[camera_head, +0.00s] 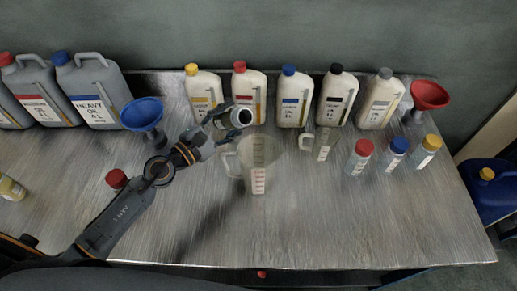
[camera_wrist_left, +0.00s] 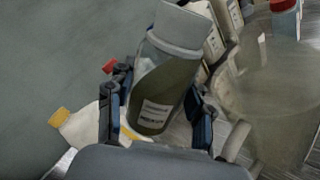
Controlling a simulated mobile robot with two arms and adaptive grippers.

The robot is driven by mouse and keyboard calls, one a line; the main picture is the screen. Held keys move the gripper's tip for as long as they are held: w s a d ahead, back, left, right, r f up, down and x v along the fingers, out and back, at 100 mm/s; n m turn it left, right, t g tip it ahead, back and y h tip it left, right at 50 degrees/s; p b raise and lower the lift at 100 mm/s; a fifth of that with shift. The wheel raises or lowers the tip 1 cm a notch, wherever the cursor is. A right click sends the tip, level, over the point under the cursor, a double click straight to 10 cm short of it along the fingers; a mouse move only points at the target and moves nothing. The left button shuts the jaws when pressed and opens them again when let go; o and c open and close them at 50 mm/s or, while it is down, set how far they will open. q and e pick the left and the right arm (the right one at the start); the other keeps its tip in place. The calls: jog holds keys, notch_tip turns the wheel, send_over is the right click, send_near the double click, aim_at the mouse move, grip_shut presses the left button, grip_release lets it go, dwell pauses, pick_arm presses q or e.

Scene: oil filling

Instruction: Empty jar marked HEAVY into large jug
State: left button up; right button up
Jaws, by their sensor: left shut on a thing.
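My left gripper (camera_head: 218,131) is shut on a small jar (camera_head: 236,118) with a pale grey top, held tilted above the table. In the left wrist view the jar (camera_wrist_left: 165,75) sits between the fingers (camera_wrist_left: 157,115); its dark olive side carries a small label too blurred to read. The large jug (camera_head: 257,165), clear with red marks and a handle on its left, stands just right of and below the jar in the head view. It also shows in the left wrist view (camera_wrist_left: 275,95). The right gripper is not in view.
White bottles (camera_head: 293,98) with coloured caps line the back. A smaller jug (camera_head: 323,144) and several small jars (camera_head: 393,155) stand right of the large jug. A blue funnel (camera_head: 142,115) and grey canisters (camera_head: 95,92) are left; a red funnel (camera_head: 428,95) is right.

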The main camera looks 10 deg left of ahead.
pick_arm(q)
jog(key=shift+w+a+f+m+b, duration=0.15)
jog(key=shift+m+b, duration=0.2)
jog(key=shift+m, duration=0.2)
jog(key=shift+a+f+m+b, duration=0.1)
jog(key=shift+m+b, duration=0.2)
jog(key=shift+m, duration=0.25)
jog(key=shift+f+m+b, duration=0.25)
jog(key=shift+m+b, duration=0.3)
jog(key=shift+m, duration=0.55)
dwell(0.5)
jog(key=shift+s+d+r+m+p, duration=0.35)
jog(key=shift+d+r+m+p, duration=0.25)
jog(key=shift+m+p, duration=0.2)
dwell(0.6)
jog(key=shift+d+f+m+b, duration=0.1)
jog(key=shift+f+m+b, duration=0.25)
jog(key=shift+m, duration=0.55)
dwell(0.5)
jog(key=shift+s+d+r+m+p, duration=0.2)
jog(key=shift+r+m+p, duration=0.25)
jog(key=shift+m, duration=0.35)
jog(key=shift+s+d+r+m+p, duration=0.15)
jog(key=shift+r+m+p, duration=0.2)
jog(key=shift+r+m, duration=0.35)
dwell(1.0)
